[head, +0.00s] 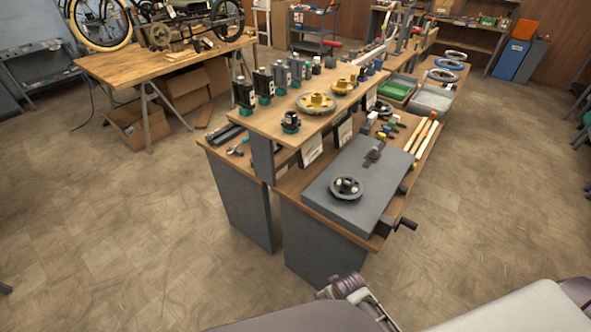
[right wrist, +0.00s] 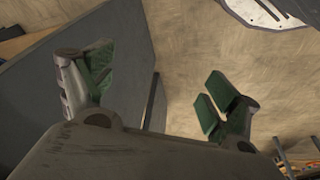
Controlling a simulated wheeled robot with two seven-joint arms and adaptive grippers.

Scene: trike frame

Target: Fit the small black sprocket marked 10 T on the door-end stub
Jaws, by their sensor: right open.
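A small black sprocket-like part (head: 290,121) sits on a green base at the near edge of the raised wooden shelf. A dark round part with a hub (head: 346,187) lies on the grey plate of the lower bench. No 10 T mark is readable on either, so I cannot tell which is the sprocket. The trike frame (head: 190,12) appears to stand on the far left table; I cannot make out the door-end stub. My right gripper (right wrist: 155,88) is open and empty in the right wrist view, apart from these parts. My left gripper is not in view.
The shelf (head: 262,127) holds a larger gold-hubbed wheel (head: 316,102) and several dark upright tools. The grey plate (head: 325,208) has a crank handle at its near right. Cardboard boxes (head: 140,122) lie under the left table (head: 115,66). Open floor (head: 130,220) lies between the benches.

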